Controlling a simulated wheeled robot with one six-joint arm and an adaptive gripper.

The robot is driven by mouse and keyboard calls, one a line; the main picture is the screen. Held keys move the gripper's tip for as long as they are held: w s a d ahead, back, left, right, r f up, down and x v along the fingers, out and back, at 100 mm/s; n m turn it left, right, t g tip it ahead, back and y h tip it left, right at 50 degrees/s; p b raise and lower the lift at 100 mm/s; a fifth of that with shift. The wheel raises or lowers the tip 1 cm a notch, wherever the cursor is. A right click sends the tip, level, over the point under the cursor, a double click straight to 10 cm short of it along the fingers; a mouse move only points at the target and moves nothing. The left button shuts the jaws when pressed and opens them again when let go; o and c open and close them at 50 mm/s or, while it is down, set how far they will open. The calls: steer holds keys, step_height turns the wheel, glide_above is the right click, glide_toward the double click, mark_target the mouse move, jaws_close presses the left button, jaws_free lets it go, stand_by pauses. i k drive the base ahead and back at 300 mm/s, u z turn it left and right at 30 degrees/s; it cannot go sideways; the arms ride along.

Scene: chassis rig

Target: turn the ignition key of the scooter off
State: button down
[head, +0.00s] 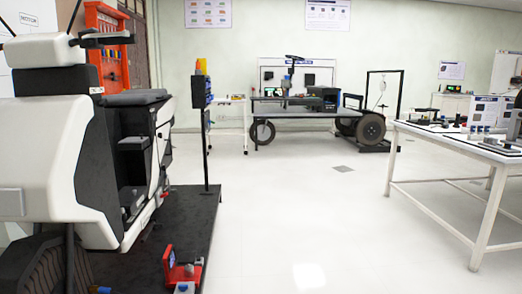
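A white and black scooter (45,130) stands at the left on a dark platform, seen from close by, with its handlebar at the top left. I cannot make out the ignition key or its switch in this view. My gripper is not in view.
The dark platform (200,225) under the scooter carries a thin black post and a red device (181,268) near its front edge. A white table (460,150) with parts stands at the right. A wheeled rig (310,115) is at the back. The pale floor (320,220) between is clear.

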mark_target(102, 103)
steer(key=z, duration=0.65)
steer(key=i, duration=1.6)
steer(key=z, duration=0.45)
steer(key=i, duration=2)
steer(key=u, duration=1.5)
steer(key=i, duration=1.1)
steer(key=u, duration=2.65)
